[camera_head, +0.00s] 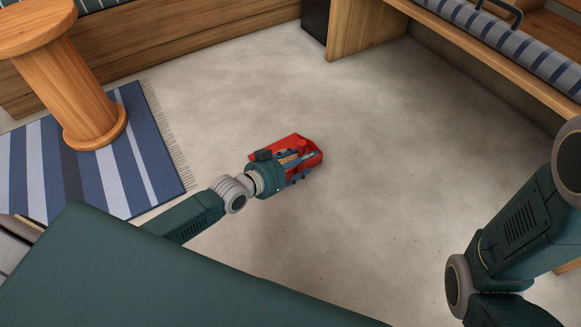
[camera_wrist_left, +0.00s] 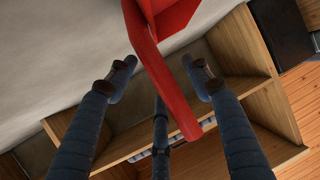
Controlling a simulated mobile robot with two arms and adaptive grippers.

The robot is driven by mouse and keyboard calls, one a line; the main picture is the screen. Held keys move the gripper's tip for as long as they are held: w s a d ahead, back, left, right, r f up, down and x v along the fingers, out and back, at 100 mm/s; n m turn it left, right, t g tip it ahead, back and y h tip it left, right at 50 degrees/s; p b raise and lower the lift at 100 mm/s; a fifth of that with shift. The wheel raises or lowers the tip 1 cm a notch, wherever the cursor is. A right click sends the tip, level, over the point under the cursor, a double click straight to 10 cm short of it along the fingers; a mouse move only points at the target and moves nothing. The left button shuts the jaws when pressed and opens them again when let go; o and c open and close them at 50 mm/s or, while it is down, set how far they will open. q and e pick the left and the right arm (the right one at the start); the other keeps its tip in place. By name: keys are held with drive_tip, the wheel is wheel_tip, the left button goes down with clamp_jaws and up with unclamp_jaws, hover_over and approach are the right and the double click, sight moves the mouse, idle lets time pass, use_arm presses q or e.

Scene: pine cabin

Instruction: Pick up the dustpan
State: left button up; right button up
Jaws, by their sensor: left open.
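The red dustpan (camera_head: 288,142) lies on the floor near the middle of the head view, partly hidden by my left gripper (camera_head: 299,162). In the left wrist view the dustpan's handle (camera_wrist_left: 168,85) passes between the spread dark-blue fingers of my left gripper (camera_wrist_left: 160,75), and part of its pan shows at the top. The fingers are open, with a visible gap on each side of the handle. My right arm shows at the right of the head view, but its gripper is out of frame.
A blue-striped rug (camera_head: 150,150) and a round wooden pedestal table (camera_head: 85,105) are at the left. A wooden bench with a striped cushion (camera_head: 520,45) runs along the upper right. A dark box (camera_head: 315,18) stands at the back. Bare floor surrounds the dustpan.

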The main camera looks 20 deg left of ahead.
use_arm(q)
drive_tip(key=shift+w, duration=0.2)
clamp_jaws()
drive_tip(key=shift+r, duration=0.1)
